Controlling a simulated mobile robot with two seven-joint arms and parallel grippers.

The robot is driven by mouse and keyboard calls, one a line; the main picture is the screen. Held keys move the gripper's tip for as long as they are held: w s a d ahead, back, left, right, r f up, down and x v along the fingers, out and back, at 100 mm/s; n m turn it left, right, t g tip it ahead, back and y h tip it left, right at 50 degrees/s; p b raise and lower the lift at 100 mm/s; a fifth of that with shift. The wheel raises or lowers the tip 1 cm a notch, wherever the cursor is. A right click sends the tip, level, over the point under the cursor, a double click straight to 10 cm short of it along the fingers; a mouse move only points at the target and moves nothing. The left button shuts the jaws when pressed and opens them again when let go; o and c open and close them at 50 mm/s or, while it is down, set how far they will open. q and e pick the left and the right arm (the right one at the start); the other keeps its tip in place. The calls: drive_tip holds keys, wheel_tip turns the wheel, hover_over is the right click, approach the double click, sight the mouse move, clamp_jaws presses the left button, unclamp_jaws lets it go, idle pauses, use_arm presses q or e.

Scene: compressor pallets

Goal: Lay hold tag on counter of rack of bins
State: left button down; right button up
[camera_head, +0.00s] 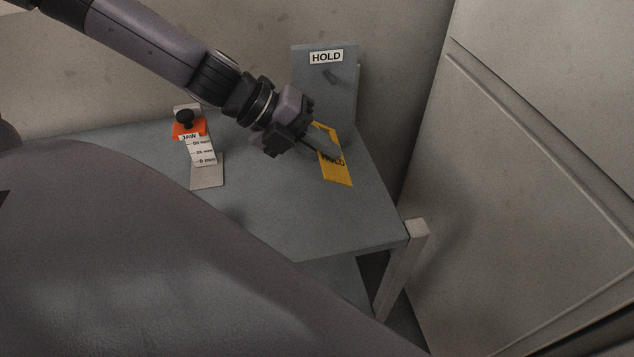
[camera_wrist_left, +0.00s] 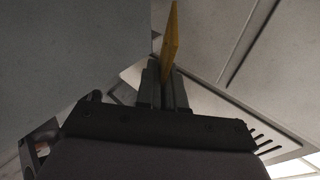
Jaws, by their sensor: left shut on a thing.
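The yellow hold tag (camera_head: 334,165) carries dark lettering and shows beside my left gripper (camera_head: 322,150) in the head view. My left gripper is shut on the tag. In the left wrist view the tag (camera_wrist_left: 171,42) stands up edge-on from between the fingers of my left gripper (camera_wrist_left: 164,80). The tag is in front of a grey upright panel (camera_head: 318,90) with a white HOLD label (camera_head: 326,57). The tag's upper part is partly hidden by the gripper. My right gripper is not in view. I see no rack of bins.
A grey table (camera_head: 275,225) lies below the arm, its front part clear. A jaw gauge (camera_head: 203,152) with an orange part and black knob stands at the left. A pale wall or cabinet (camera_head: 530,150) rises at the right. My own body hides the lower left.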

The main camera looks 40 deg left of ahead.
use_arm(q)
wheel_tip(320, 180, down, 8)
drive_tip(key=b, duration=0.7)
drive_tip(key=shift+f, duration=0.1)
drive_tip(key=shift+f+b, duration=0.35)
drive_tip(key=shift+f, duration=0.35)
drive_tip(key=shift+f+b, duration=0.2)
drive_tip(key=shift+b, duration=0.3)
drive_tip(key=c, duration=1.4)
unclamp_jaws()
drive_tip(key=shift+r, duration=0.1)
